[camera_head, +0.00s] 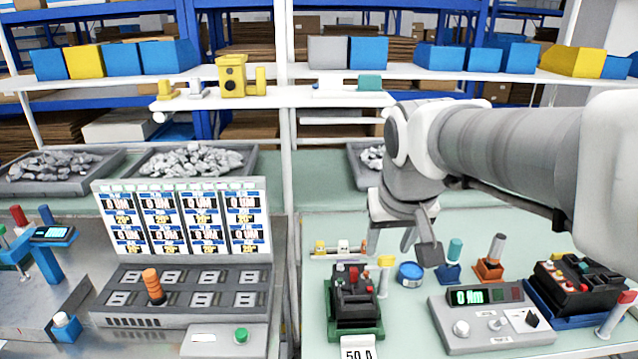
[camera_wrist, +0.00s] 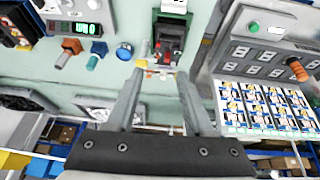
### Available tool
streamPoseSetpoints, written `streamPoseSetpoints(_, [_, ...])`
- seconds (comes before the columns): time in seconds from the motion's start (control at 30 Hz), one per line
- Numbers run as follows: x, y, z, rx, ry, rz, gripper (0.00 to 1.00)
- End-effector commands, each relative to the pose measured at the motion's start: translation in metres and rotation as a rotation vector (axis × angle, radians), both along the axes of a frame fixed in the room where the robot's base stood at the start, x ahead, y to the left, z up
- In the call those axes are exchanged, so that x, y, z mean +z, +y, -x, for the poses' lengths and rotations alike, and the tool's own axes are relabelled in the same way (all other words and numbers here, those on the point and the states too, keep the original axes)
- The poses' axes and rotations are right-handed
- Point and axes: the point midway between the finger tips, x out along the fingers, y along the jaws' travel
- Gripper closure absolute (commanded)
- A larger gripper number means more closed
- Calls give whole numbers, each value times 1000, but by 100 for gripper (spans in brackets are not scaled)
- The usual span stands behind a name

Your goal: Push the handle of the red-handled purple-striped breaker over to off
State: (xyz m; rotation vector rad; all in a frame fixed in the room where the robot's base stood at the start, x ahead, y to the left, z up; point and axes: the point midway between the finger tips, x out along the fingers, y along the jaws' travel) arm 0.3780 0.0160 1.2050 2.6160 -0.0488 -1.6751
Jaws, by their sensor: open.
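A dark breaker (camera_head: 355,297) with a small red handle stands on a green base on the bench, in front of my gripper. It shows upside down at the top of the wrist view (camera_wrist: 170,42). A second dark breaker (camera_head: 580,283) with red and yellow parts stands on a blue base at the right. I cannot make out a purple stripe on either one. My gripper (camera_head: 402,243) points down above the bench, behind the green-based breaker.
A meter box (camera_head: 490,318) with a green display stands between the breakers. A blue round tub (camera_head: 410,274) and blue and orange holders sit close to my gripper. A panel of displays (camera_head: 183,220) stands at left. Bare bench shows around the tub.

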Motion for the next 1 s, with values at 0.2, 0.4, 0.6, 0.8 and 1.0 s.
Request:
streamPoseSetpoints(0.2, [-29,11,-67,5,29,-25,48])
streamPoseSetpoints(0.4, [-42,16,-97,6,39,-44,48])
streamPoseSetpoints(0.6, [-54,17,-105,6,42,-46,48])
streamPoseSetpoints(0.8, [-89,18,-118,8,44,-46,48])
streamPoseSetpoints(1.0, [-130,18,-135,8,44,-48,48])
